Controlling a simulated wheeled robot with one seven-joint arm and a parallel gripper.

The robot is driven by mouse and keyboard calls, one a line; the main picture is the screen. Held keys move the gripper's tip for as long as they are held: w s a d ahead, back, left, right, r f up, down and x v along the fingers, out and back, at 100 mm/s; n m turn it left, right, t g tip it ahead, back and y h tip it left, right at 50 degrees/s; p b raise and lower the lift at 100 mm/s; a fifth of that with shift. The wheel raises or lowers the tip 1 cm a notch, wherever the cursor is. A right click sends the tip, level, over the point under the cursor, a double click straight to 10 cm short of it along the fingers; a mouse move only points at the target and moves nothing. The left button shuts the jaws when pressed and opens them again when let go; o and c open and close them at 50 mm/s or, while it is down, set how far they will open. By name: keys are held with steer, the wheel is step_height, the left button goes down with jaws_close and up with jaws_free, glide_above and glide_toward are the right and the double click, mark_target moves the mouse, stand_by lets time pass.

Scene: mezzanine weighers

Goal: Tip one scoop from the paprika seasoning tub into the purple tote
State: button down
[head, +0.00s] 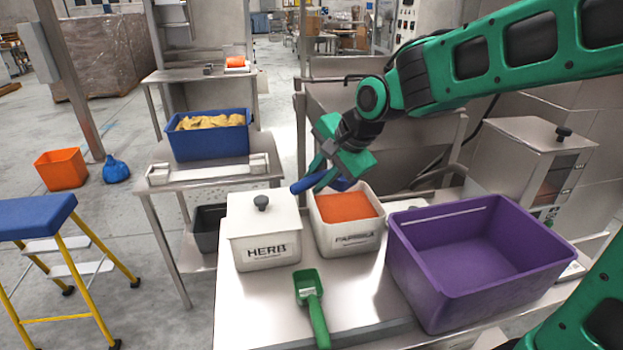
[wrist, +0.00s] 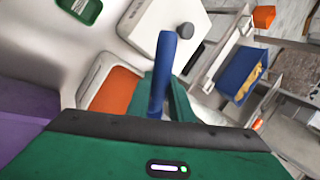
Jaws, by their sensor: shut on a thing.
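The paprika tub (head: 349,241) is white, labelled PAPRIKA, open and full of orange powder; its powder also shows in the wrist view (wrist: 117,92). My gripper (head: 318,178) is at the tub's back left, shut on the handle of a blue scoop (head: 302,185). The blue handle (wrist: 161,75) sticks out past my fingers in the wrist view. The scoop's bowl is mostly hidden behind my gripper, so I cannot tell whether it holds powder. The purple tote (head: 440,290) stands right of the tub, and its visible inside looks empty.
A lidded white HERB tub (head: 265,250) stands close left of the paprika tub. A green scoop (head: 312,300) lies on the steel table in front. A blue bin (head: 208,142) is on the left bench.

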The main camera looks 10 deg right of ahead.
steer(key=shift+w+d+f+g+y, duration=0.1)
steer(key=shift+w+d+g+y, duration=0.2)
steer(key=shift+d, duration=0.25)
steer(key=d+y, duration=0.1)
steer(key=w+d+m+g+y, duration=0.1)
steer(key=y, duration=0.1)
steer(key=m+g+y, duration=0.1)
steer(key=shift+w+d+f, duration=0.3)
steer(key=shift+w+d, duration=0.05)
steer(key=shift+d, duration=0.05)
steer(key=shift+f+y, duration=0.2)
steer(key=shift+y, duration=0.2)
step_height(320, 180, down, 8)
steer(key=h, duration=0.2)
steer(key=shift+d+f+n+t+h, duration=0.15)
steer(key=shift+f+n+t+h, duration=0.15)
steer(key=shift+n+t, duration=0.1)
steer(key=shift+w, duration=0.1)
steer(key=shift+r, duration=0.15)
stand_by(0.4)
